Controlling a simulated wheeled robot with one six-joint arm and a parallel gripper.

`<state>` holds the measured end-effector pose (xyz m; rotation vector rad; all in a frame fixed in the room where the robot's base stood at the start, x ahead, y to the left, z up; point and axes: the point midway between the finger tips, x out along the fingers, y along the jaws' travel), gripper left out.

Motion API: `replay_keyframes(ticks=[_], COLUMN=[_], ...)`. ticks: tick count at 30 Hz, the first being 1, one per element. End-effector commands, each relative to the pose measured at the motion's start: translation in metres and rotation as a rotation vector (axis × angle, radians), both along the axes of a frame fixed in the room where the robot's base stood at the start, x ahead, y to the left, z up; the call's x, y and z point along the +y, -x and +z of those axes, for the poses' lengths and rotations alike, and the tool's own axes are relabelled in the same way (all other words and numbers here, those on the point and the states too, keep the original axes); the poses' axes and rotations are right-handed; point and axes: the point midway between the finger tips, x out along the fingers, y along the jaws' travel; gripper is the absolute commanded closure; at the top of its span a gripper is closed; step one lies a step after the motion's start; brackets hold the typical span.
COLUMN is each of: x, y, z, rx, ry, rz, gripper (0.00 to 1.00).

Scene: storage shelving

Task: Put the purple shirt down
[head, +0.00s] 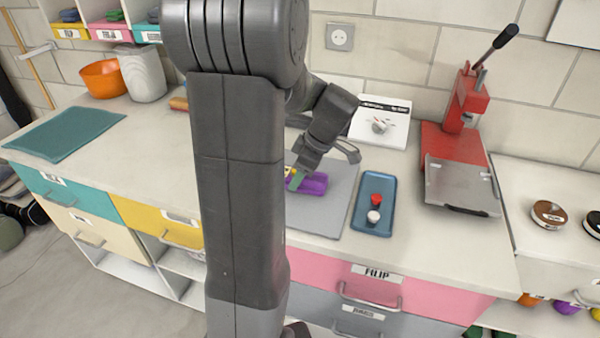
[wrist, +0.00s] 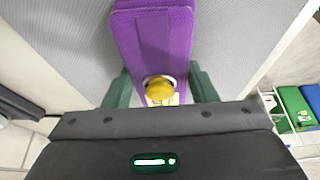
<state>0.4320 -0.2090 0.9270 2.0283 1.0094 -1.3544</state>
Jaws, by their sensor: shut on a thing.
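The purple shirt (head: 314,185) is a small folded bundle over the grey mat on the counter. I cannot tell whether it touches the mat. In the wrist view the purple shirt (wrist: 155,40) runs up from between the green fingers, with a round yellow piece (wrist: 159,88) and a pale label near its close end. My gripper (head: 296,178) points down at the shirt's left end and is shut on it; the gripper also shows in the wrist view (wrist: 161,92), with a finger on each side of the shirt. My arm hides part of the counter.
The grey mat (head: 335,205) lies under the shirt. A blue tray (head: 373,220) with a red and a white piece is just right of it. A red press (head: 462,140) stands farther right. A teal mat (head: 65,132), orange bowl (head: 103,78) and white pot (head: 143,74) are left.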

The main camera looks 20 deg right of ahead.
Motion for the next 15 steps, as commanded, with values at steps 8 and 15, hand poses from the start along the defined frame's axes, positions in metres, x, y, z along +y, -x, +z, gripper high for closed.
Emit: replay_keyframes(ticks=[8, 15], x=[0.0000, 0.0002], y=[0.0000, 0.0000], z=[-0.0017, -0.0014], rx=[0.000, 0.001], ry=[0.000, -0.001], rz=[0.000, 0.000], gripper=[0.26, 0.26])
